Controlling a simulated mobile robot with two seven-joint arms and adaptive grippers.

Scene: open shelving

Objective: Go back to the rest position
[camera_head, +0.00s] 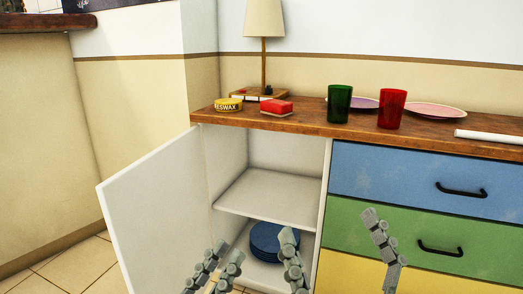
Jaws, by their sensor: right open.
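My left gripper (226,252) shows at the bottom of the head view, in front of the open cabinet. Its two grey fingers are close together and slanted; I cannot tell whether they are open or shut. My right gripper (328,226) is open, its fingers wide apart, with one finger in front of the cabinet opening and the other in front of the drawers. I see nothing between its fingers.
A white cabinet door (155,210) stands open at left. Blue plates (265,236) are stacked inside, below a shelf (270,198). The wooden top (300,118) holds a lamp (264,20), beeswax tin (228,104), red sponge (276,107), green cup (339,103), red cup (391,108) and plates (436,111).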

